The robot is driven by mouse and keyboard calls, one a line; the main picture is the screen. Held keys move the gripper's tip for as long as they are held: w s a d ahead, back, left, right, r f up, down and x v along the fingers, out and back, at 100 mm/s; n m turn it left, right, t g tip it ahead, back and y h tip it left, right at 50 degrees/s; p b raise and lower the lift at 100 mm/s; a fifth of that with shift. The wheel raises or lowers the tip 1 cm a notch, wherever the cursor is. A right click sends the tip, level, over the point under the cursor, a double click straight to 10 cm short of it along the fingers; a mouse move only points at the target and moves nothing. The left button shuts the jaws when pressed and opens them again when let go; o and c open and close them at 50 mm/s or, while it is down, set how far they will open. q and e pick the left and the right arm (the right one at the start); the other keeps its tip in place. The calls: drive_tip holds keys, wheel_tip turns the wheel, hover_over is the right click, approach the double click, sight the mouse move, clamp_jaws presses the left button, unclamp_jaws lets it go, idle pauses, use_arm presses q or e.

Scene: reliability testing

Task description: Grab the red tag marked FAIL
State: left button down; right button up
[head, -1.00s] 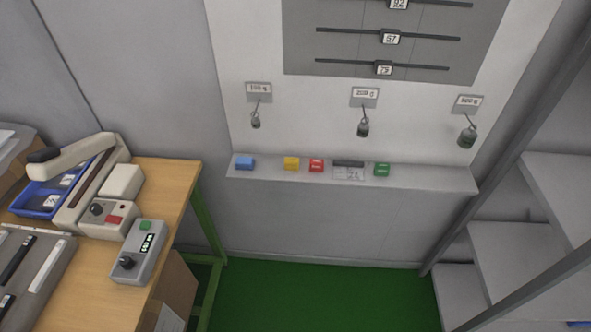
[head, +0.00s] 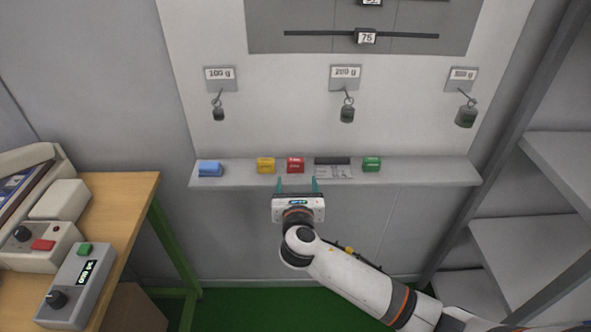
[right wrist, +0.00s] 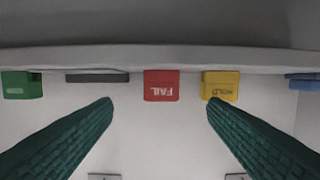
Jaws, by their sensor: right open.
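The red tag (head: 295,165) stands on the narrow wall shelf between a yellow tag and a dark strip. In the right wrist view the red tag (right wrist: 161,85) shows the word FAIL upside down and sits between the two fingertips, beyond them. My right gripper (head: 298,184) is open and empty, just in front of the shelf edge and below the red tag. Its green fingers (right wrist: 160,104) are spread wider than the tag and appear not to touch it. My left gripper is not in view.
The shelf (head: 430,173) also holds a blue tag (head: 210,168), a yellow HOLD tag (head: 265,165), a dark strip (head: 332,160) and a green tag (head: 372,164). Weights hang above it. A wooden bench (head: 130,190) with devices is at left, grey shelving (head: 540,235) at right.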

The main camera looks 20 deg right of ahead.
sight(296, 169)
drive_tip(key=x, duration=0.6)
drive_tip(key=f+b+x, duration=0.1)
drive_tip(key=x, duration=0.2)
drive_tip(key=shift+w, duration=0.35)
drive_tip(key=c, duration=1)
